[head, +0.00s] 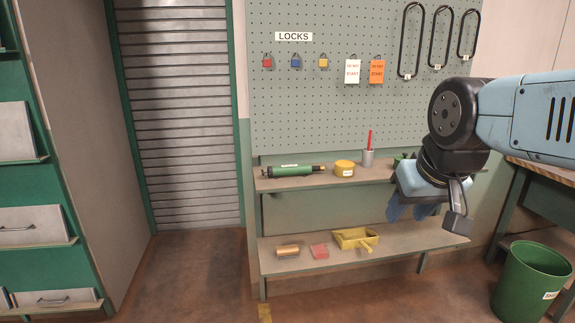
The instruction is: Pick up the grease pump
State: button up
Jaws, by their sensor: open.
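A green cylinder with a black and brass end, which looks like the grease pump (288,171), lies on its side on the upper shelf, at the left end. A pale label is on its body. My gripper (436,208) is at the right of the head view, in front of the right end of the shelves, well to the right of the pump. It is open and tilted downward. Nothing shows between its fingers, though one finger is hard to make out. The pump is in full view and nothing touches it.
The upper shelf (318,182) also bears a yellow tin (344,168) and a grey cup (367,158) with a red stick. A yellow dustpan (350,238) and small items lie on the lower shelf. A green bin (526,283) stands at right. Floor at centre left is clear.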

aim_at(289, 170)
jog(key=u, duration=0.3)
jog(key=i, duration=1.4)
jog(key=u, duration=0.45)
